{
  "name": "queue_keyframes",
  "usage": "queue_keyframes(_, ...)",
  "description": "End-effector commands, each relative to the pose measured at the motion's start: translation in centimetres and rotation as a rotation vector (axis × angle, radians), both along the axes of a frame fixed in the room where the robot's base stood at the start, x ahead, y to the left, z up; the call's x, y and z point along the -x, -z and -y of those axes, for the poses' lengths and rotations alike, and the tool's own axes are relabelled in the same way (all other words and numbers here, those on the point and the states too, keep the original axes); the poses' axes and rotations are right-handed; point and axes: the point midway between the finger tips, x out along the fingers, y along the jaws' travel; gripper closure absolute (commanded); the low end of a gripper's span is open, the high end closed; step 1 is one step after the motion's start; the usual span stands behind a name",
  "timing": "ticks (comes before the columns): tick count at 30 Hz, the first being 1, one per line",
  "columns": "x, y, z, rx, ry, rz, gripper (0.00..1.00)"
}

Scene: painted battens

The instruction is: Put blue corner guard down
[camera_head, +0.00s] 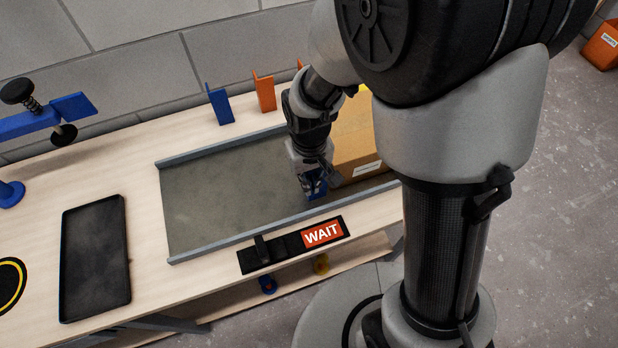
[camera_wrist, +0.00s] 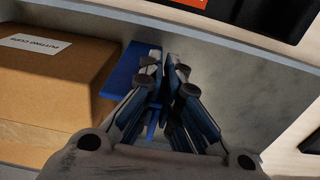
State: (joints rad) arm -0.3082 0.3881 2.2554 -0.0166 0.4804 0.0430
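My gripper (camera_head: 317,183) is low over the grey surface, beside the cardboard box. Its fingers, also in the wrist view (camera_wrist: 167,85), are close together on a blue corner guard (camera_wrist: 128,73). One flat flange of the guard sticks out toward the box; the other is between the fingers. In the head view only a little blue of it (camera_head: 314,191) shows under the gripper. Whether it touches the grey surface I cannot tell. Another blue corner guard (camera_head: 220,105) stands on the bench behind the grey surface.
The cardboard box (camera_head: 356,135) is close to my gripper, partly hidden by my arm. The grey surface (camera_head: 215,195) has raised rails and is clear to the left. A black tray (camera_head: 95,258), a blue clamp (camera_head: 30,123), a WAIT sign (camera_head: 322,233) and an orange guard (camera_head: 264,93) are around it.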

Motion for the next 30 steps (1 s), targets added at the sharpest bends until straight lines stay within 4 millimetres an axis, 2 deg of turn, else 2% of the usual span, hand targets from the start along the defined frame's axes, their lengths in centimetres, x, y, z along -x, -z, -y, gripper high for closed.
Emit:
queue_keyframes(2, -0.01, 0.92, 0.00, 0.000, 0.000, 0.000, 1.00)
queue_keyframes(13, -0.03, 1.25, -0.01, 0.000, 0.000, 0.001, 1.00)
queue_keyframes(15, -0.03, 1.15, -0.01, 0.000, 0.000, 0.001, 0.92)
queue_keyframes(22, -0.03, 1.11, -0.01, 0.000, 0.000, 0.001, 0.76)
queue_keyframes(30, -0.04, 1.10, -0.01, 0.000, 0.000, 0.001, 0.75)
